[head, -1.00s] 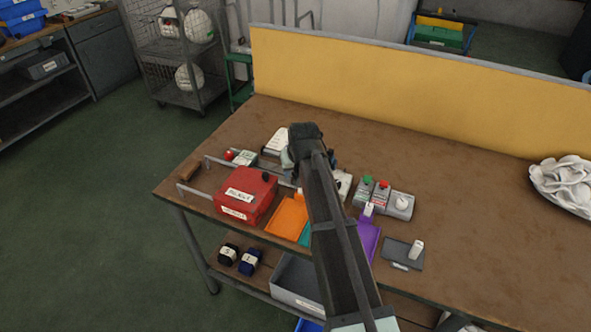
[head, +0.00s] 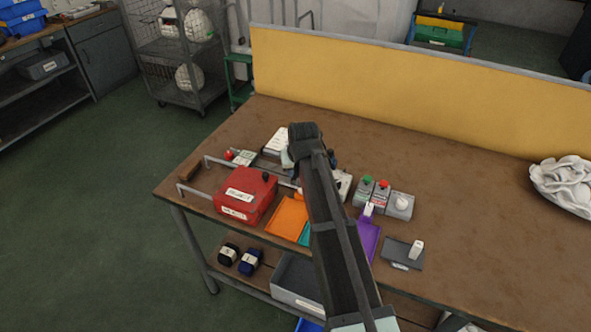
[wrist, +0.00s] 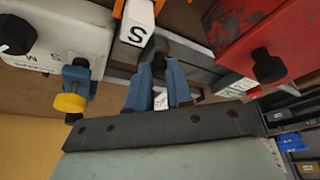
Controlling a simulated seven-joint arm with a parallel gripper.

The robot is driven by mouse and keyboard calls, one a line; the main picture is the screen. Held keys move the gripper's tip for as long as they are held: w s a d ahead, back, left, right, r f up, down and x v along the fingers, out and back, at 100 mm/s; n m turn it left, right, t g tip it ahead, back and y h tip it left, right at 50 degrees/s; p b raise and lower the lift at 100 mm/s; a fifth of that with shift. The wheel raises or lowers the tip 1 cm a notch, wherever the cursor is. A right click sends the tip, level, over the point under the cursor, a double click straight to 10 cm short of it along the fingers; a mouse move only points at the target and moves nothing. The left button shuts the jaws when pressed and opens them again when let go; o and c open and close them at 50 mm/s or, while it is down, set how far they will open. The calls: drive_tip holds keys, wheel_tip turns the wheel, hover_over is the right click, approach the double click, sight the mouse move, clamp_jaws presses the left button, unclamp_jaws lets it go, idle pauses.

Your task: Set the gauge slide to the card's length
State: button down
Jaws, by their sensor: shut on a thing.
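My gripper (wrist: 157,82) shows in the wrist view with its two blue fingers close together around a small black knob (wrist: 158,62). The knob stands at a dark grey bar (wrist: 185,58), which looks like the gauge with its slide; the fingers hide part of it. A white block marked S (wrist: 136,24) is just beyond the fingers. In the head view my arm covers the gripper and most of the gauge. A white printed plate (head: 277,141) lies behind the arm, perhaps the card; its text is too small to read.
A red box (head: 246,193) with a black knob stands left of the arm. An orange tray (head: 287,217) and a purple tray (head: 368,238) lie at the front edge. Button boxes (head: 372,193) stand to the right. The table's right and back areas (head: 460,190) are mostly clear.

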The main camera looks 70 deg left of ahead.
sight(281, 181)
drive_tip(key=s+a, duration=0.3)
drive_tip(key=shift+s+a, duration=0.35)
drive_tip(key=c, duration=1)
unclamp_jaws()
drive_tip(key=v, duration=1.4)
drive_tip(key=shift+f, duration=0.1)
